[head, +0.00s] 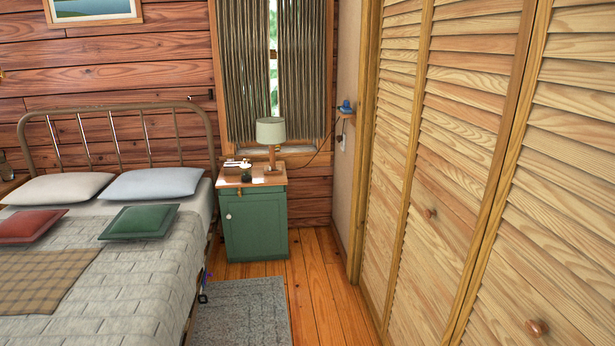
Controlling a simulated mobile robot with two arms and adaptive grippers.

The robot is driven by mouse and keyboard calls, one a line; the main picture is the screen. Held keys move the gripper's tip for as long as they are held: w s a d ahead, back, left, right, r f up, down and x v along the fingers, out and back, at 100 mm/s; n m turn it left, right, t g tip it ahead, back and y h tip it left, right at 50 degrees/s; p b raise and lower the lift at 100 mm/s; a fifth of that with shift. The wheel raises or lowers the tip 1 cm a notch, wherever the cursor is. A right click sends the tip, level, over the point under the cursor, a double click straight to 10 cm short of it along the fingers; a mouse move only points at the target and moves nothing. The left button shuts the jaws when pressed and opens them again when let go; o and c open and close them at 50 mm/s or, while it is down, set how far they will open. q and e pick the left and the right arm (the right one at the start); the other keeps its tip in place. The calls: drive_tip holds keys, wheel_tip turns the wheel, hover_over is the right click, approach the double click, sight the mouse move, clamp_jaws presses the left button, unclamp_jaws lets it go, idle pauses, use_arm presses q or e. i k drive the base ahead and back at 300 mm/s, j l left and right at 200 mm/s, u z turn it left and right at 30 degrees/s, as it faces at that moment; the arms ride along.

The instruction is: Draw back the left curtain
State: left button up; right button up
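The left curtain (242,70) is striped grey-brown and hangs over the left part of the window on the back wall. The right curtain (301,70) hangs over the right part. A narrow gap between them shows the window pane (273,60) with green foliage and light outside. The lower end of the left curtain hangs just behind and left of the lamp. The top of the window is cut off by the frame edge. Neither of my grippers shows in the head view.
A green nightstand (255,225) with a lamp (270,133) stands below the window. A bed (120,290) fills the left side. Louvered closet doors (465,170) line the right. Wooden floor (322,290) and a grey rug (243,312) lie between.

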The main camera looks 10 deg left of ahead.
sight(265, 5)
drive_tip(key=i+u, duration=0.35)
drive_tip(key=i, duration=1.6)
